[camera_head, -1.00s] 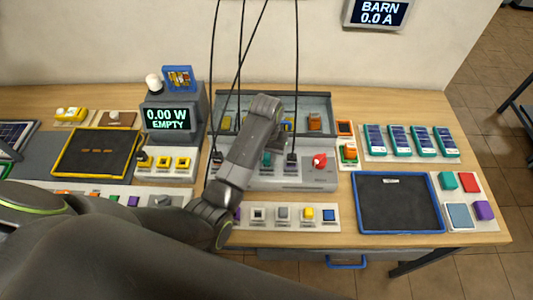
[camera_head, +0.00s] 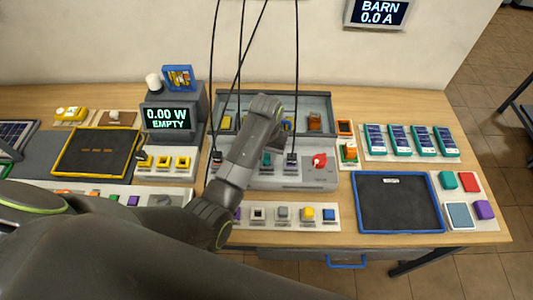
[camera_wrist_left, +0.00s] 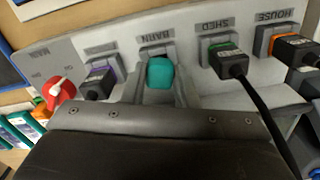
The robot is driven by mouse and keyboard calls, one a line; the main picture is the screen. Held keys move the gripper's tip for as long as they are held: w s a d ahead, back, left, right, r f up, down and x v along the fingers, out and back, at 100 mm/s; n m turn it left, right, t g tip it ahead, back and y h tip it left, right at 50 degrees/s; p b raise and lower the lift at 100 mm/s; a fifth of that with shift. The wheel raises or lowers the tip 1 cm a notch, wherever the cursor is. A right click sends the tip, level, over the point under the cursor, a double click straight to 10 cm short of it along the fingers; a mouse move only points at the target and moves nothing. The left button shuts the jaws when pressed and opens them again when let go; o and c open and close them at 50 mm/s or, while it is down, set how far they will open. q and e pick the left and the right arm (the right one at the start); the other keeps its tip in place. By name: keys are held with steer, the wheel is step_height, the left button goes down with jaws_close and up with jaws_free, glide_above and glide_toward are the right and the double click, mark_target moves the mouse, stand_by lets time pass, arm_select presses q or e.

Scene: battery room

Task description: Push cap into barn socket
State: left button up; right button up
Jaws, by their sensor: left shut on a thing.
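The teal cap (camera_wrist_left: 160,73) sits between my left gripper's (camera_wrist_left: 160,90) fingertips in the left wrist view, and the fingers are shut on it. The cap is right at the grey BARN socket (camera_wrist_left: 155,49). I cannot tell how deep it sits, because the cap covers the opening. In the head view my left gripper (camera_head: 272,145) reaches over the grey panel (camera_head: 315,178), and a bit of the teal cap (camera_head: 266,159) shows there. My right gripper is not in view.
In the wrist view, cabled plugs stand in the purple-marked socket (camera_wrist_left: 98,82), the SHED socket (camera_wrist_left: 228,62) and the HOUSE socket (camera_wrist_left: 295,47) around the cap. A red switch (camera_wrist_left: 59,92) is at the left. Black cables (camera_head: 296,70) hang near my arm. A display (camera_head: 378,13) reads BARN 0.0 A.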

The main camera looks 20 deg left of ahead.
arm_select(q)
steer(key=shift+f, duration=0.55)
steer(key=o, duration=0.6)
steer(key=shift+o, duration=0.2)
steer(key=shift+r, duration=0.15)
